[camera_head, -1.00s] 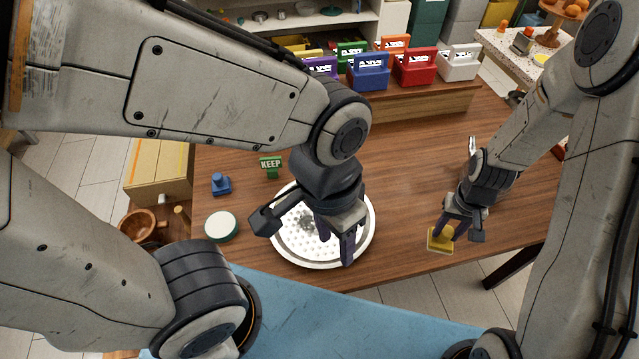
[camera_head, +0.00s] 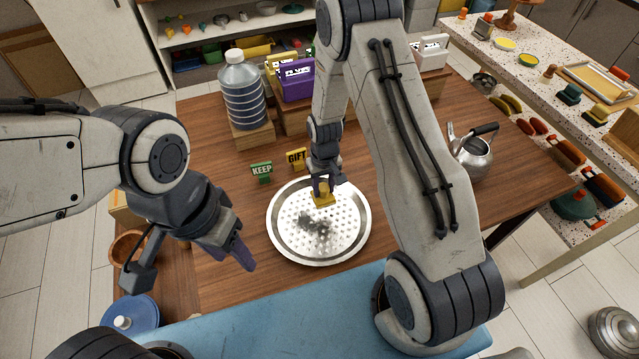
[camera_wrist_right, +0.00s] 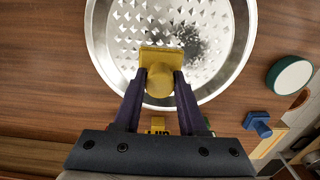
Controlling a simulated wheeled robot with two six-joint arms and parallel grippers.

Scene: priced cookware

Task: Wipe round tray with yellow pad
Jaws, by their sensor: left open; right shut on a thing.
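The round metal tray (camera_head: 345,245) lies on the wooden table, with a raised pattern and a dark grey smudge (camera_head: 315,224) near its middle. My right gripper (camera_head: 322,184) is shut on the yellow pad (camera_head: 323,199), over the tray's far part. In the right wrist view the pad (camera_wrist_right: 160,55) is between the fingers and overlaps the tray (camera_wrist_right: 105,50), close to the smudge (camera_wrist_right: 190,43). I cannot tell whether the pad touches the tray. My left gripper (camera_head: 238,250) is open and empty, left of the tray.
KEEP (camera_head: 262,170) and GIFT (camera_head: 297,158) signs stand behind the tray. A large water bottle (camera_head: 243,92) and a purple box (camera_head: 297,80) are further back. A kettle (camera_head: 470,152) stands at right. In the right wrist view a green-rimmed round item (camera_wrist_right: 290,75) lies beside the tray.

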